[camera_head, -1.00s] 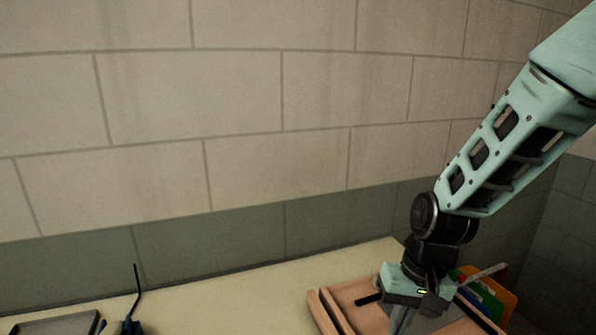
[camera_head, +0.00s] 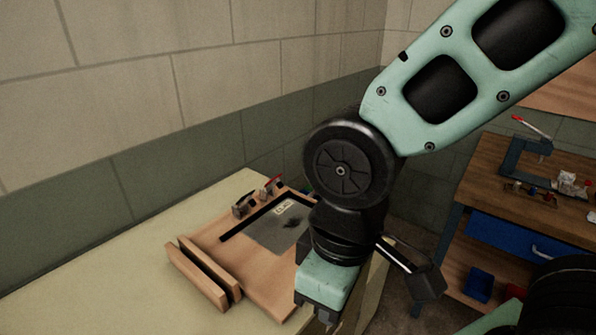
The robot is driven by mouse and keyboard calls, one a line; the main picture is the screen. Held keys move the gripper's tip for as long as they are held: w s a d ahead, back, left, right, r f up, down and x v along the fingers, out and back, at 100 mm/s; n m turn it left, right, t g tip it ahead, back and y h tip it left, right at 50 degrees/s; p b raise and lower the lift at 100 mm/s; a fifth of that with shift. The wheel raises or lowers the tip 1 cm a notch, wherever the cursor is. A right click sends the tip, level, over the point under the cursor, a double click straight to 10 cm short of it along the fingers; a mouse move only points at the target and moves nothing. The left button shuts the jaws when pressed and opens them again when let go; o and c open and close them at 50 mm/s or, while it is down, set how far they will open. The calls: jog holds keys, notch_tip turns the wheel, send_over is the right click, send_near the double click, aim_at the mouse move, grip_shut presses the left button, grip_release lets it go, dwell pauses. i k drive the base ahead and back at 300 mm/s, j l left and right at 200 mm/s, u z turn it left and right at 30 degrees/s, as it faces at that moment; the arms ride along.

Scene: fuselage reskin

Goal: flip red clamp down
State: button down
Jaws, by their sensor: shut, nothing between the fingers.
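A small clamp with a red handle (camera_head: 273,183) stands at the far edge of a wooden fixture board (camera_head: 205,240) on the pale table. Its red handle is tilted up. A second, dark grey clamp (camera_head: 242,206) stands to its left. A grey sheet with a white label (camera_head: 283,208) lies on the board. My gripper (camera_head: 326,316) points down at the board's near right side, apart from the red clamp and nearer the camera. It is shut and empty. Its fingertips are small and dark, and my wrist hides the right part of the board.
Two upright wooden strips (camera_head: 205,275) stand at the board's left end. The pale table (camera_head: 110,270) is clear at left. At right is a wooden workbench (camera_head: 520,190) with small parts, a red-levered tool (camera_head: 530,140), and blue bins (camera_head: 480,285) below.

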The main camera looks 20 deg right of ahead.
aim_at(276, 181)
jog(key=i+l+u, duration=0.15)
jog(key=l, duration=0.15)
jog(key=i+l+u, duration=0.15)
jog(key=l, duration=0.15)
jog(key=i+l+u, duration=0.15)
jog(key=l, duration=0.2)
jog(key=i+l+u, duration=0.15)
jog(key=l, duration=0.2)
